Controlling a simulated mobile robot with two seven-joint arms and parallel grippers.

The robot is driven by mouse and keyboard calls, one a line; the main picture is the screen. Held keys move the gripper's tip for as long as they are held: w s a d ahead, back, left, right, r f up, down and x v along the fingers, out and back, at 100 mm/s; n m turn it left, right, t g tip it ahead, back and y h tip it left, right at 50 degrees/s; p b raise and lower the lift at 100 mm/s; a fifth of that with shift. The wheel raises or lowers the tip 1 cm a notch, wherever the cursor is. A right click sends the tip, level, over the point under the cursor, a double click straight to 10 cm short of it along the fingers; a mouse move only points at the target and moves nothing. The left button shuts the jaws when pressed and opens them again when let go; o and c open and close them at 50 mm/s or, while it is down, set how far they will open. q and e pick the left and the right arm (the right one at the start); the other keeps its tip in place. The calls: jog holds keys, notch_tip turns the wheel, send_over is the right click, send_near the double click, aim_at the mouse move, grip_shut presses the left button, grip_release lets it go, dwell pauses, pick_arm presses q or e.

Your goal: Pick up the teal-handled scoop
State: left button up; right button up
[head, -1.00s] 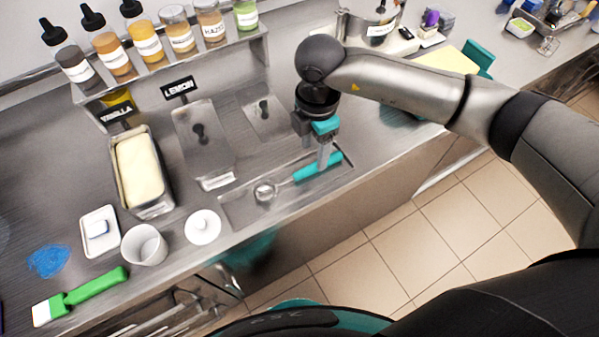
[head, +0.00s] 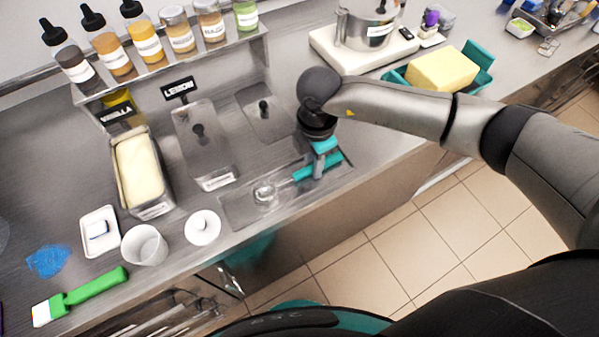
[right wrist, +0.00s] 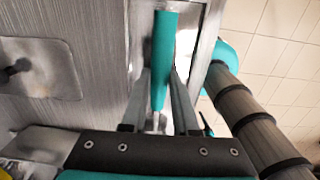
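The teal-handled scoop (head: 301,174) lies across a shallow metal tray (head: 235,212) at the counter's front edge. Its round metal bowl (head: 265,193) is at the left and its teal handle at the right. My right gripper (head: 318,172) points down over the handle, with its fingers at handle height. In the right wrist view the teal handle (right wrist: 164,55) runs between the two fingers (right wrist: 160,85). The fingers stand apart on either side of it, with small gaps seeming to show. The fingertips are partly hidden in the head view. My left gripper is out of view.
Lidded metal pans (head: 203,150) and a pan of pale ice cream (head: 138,170) sit behind and left. A white cup (head: 144,245) and a round white lid (head: 202,227) stand left of the tray. A yellow block (head: 443,68) sits at the right.

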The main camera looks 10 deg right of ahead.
grip_shut()
jog(key=shift+r, duration=0.15)
